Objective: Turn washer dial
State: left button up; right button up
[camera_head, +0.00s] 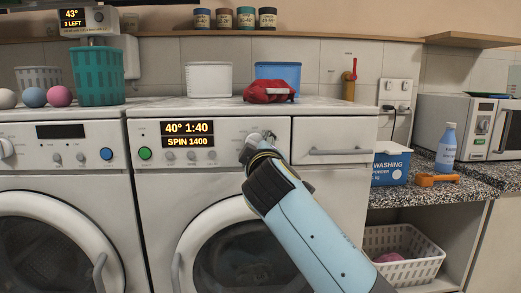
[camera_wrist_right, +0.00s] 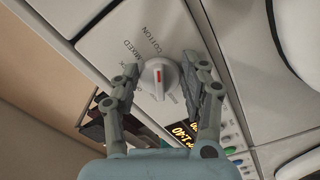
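The washer dial (camera_wrist_right: 160,79) is a round white knob with a red mark, surrounded by printed labels including COTTON and MIXED. It is on the front panel of the right washer (camera_head: 165,225), whose display (camera_head: 187,134) reads 40° 1:40 and SPIN 1400. My right gripper (camera_wrist_right: 163,68) is open, with one finger on each side of the dial and a small gap visible on both sides. In the head view my right gripper (camera_head: 262,140) covers most of the dial. My left gripper is not in view.
A second washer (camera_head: 60,205) stands at left, with a teal basket (camera_head: 98,76) on top. A white bin (camera_head: 210,79), blue bin (camera_head: 278,72) and red cloth (camera_head: 267,91) sit on the right washer. A washing powder box (camera_head: 390,166) and blue bottle (camera_head: 446,147) stand at right.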

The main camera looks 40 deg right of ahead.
jog(key=o, duration=0.3)
jog(key=shift+s, duration=0.1)
jog(key=v, duration=0.7)
jog(key=shift+s+a, duration=0.1)
jog(key=shift+s, duration=0.05)
